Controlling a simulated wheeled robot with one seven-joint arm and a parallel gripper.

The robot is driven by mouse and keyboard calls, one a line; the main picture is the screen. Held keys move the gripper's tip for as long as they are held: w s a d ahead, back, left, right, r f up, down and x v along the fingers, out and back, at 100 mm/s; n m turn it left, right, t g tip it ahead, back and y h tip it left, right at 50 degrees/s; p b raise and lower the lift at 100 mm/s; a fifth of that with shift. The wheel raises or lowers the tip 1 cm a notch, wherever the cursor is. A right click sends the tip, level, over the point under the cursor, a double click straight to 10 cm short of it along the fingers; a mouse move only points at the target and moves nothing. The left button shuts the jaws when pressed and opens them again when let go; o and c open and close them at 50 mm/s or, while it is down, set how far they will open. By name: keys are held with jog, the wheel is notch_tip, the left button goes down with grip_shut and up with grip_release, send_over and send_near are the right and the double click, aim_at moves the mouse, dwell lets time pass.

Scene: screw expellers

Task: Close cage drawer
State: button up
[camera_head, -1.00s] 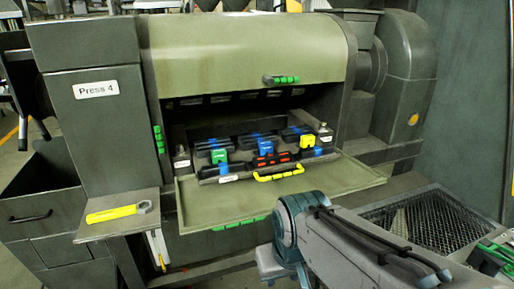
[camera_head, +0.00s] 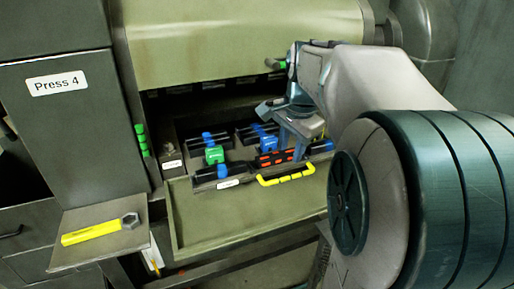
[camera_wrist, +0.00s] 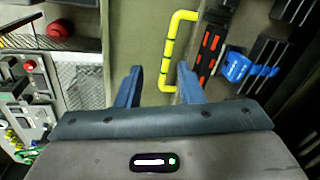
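The cage drawer, with black bars and blue and green clips, sits in the opening of Press 4, and its front with red marks (camera_head: 272,158) shows. Its yellow handle (camera_head: 286,177) sticks out over the lowered green panel. In the wrist view the handle (camera_wrist: 169,50) is just ahead of my fingers, and the drawer front (camera_wrist: 209,48) is to its right. My gripper (camera_head: 297,148) is over the right part of the drawer, by the handle. Its two fingers (camera_wrist: 158,80) are apart, with nothing held between them. Whether a finger touches the handle I cannot tell.
The lowered green panel (camera_head: 235,222) lies in front of the drawer. A yellow wrench (camera_head: 92,231) rests on a side shelf (camera_head: 125,242) at the left. The press hood (camera_head: 230,40) is above. My arm hides the right side.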

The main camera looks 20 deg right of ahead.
jog(key=w+d+r+m, duration=0.1)
jog(key=w+d+m, duration=0.1)
jog(key=d+m, duration=0.1)
send_near(291, 176)
jog(key=f, duration=0.2)
jog(key=w+f, duration=0.1)
jog(key=f, duration=0.4)
jog(key=shift+w+f, duration=0.35)
grip_shut()
